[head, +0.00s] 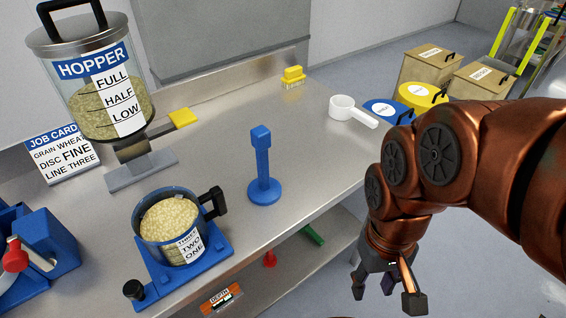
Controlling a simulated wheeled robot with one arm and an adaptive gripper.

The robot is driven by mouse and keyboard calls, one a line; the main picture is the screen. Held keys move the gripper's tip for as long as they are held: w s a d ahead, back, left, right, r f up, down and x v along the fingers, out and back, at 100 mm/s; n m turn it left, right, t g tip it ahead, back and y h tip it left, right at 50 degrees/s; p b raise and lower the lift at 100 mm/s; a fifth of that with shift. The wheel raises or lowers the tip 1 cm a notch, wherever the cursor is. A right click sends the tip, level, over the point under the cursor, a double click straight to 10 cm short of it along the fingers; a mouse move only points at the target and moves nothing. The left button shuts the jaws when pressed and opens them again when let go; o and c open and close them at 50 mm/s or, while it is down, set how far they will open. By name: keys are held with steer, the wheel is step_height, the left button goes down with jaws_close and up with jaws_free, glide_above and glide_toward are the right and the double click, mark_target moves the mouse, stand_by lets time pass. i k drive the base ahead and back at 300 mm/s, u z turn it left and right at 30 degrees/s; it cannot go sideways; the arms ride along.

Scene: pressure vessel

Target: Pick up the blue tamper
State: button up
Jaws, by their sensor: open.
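The blue tamper (263,172) stands upright on the steel worktop. It has a round flat base, a thin stem and a square block on top. My gripper (385,297) is at the lower right, beyond the table's front edge and apart from the tamper. Its fingers are spread and point down, with nothing seen between them. The tamper is in plain view, with nothing in front of it.
A blue pot of grain (168,228) with a black handle stands left of the tamper. The hopper (100,85) is behind it. A white scoop (350,110) and yellow brush (292,77) lie farther back. The worktop around the tamper is clear.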

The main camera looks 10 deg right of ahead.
mark_target(264, 190)
steer(key=z, duration=0.05)
steer(key=k, duration=0.7)
steer(key=u, duration=1.25)
